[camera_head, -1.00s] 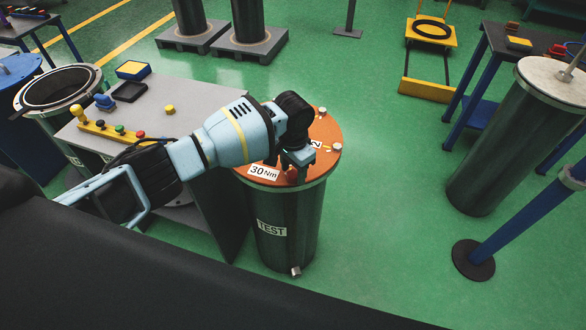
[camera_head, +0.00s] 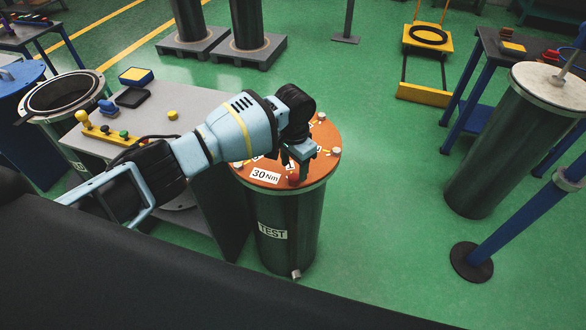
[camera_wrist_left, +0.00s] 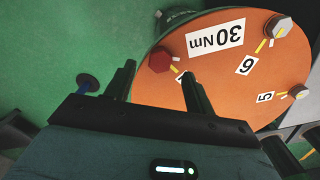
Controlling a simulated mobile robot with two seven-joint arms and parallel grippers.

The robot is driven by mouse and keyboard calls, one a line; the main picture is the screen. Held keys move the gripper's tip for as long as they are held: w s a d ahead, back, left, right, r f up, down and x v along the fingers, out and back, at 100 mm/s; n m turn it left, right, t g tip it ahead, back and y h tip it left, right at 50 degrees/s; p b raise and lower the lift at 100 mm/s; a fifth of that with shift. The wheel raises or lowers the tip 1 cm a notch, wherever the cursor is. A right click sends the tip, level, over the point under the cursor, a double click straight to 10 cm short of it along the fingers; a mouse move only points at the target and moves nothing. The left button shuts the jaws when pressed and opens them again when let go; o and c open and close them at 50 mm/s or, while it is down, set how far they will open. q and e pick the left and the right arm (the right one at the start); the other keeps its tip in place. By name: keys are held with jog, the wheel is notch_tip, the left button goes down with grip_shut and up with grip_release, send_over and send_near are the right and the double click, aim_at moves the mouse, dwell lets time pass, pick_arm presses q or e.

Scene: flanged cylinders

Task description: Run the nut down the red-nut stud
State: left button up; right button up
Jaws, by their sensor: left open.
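My left gripper (camera_head: 291,169) is over the lid, close to the red nut. In the left wrist view its two fingers (camera_wrist_left: 158,80) are apart, and the nut appears just beyond their tips, between their lines. Nothing is between the fingers. The stud under the nut is hidden. My right gripper is not in view.
Silver bolt heads (camera_wrist_left: 279,27) and number labels ring the lid. A grey bench (camera_head: 150,105) with a yellow strip of knobs (camera_head: 100,128) stands left of the cylinder. A blue post on a black base (camera_head: 472,262) stands at right. Green floor is open between.

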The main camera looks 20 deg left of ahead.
aim_at(294, 177)
pick_arm(q)
jog(key=shift+r, duration=1.85)
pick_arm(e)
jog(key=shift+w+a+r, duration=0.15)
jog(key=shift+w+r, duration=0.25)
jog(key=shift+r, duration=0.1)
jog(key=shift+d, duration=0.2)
